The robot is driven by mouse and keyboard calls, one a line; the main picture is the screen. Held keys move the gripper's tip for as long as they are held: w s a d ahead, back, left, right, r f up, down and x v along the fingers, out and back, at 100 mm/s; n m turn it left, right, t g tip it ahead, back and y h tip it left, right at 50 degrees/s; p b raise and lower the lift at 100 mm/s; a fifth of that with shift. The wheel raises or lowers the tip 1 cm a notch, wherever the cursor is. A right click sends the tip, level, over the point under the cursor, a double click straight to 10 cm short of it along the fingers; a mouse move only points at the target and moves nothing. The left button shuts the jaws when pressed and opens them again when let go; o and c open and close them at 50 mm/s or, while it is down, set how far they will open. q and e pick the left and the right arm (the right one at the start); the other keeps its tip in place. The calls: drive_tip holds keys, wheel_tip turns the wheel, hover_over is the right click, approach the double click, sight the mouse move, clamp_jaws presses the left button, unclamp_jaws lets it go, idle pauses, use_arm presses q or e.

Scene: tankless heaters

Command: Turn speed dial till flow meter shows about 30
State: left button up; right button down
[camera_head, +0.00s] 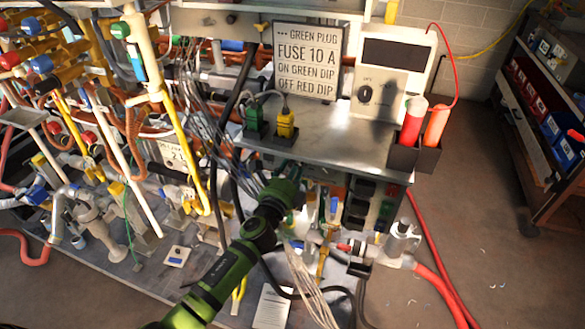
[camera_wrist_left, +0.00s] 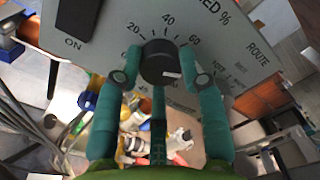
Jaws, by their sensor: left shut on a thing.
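The speed dial (camera_wrist_left: 158,64) is a round black knob on a grey panel (camera_wrist_left: 122,22) in the left wrist view. A printed scale with 20, 40 and 60 runs around its top, and part of a percent label shows above. A small pale mark shows at the knob's lower right. My left gripper (camera_wrist_left: 161,76) has its teal fingers on both sides of the knob, shut on it. In the head view my left gripper (camera_head: 288,172) reaches the metal cabinet's front, and the dial is hidden there. I cannot make out a flow meter reading. My right gripper is out of view.
A metal shelf (camera_head: 325,138) overhangs above my left gripper, with a fuse sign (camera_head: 308,60) and a grey meter (camera_head: 393,70) with a dark display. Pipes and valves crowd the left. Red hoses (camera_head: 437,270) lie at the lower right. Loose wires hang beside my arm.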

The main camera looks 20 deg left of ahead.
use_arm(q)
drive_tip(key=shift+d+r, duration=0.2)
drive_tip(key=o, duration=1.2)
drive_tip(key=shift+c, duration=0.2)
drive_tip(key=shift+w+f, duration=0.1)
drive_tip(key=shift+f, duration=0.05)
drive_tip(key=s, duration=1.2)
drive_tip(key=shift+a, duration=0.2)
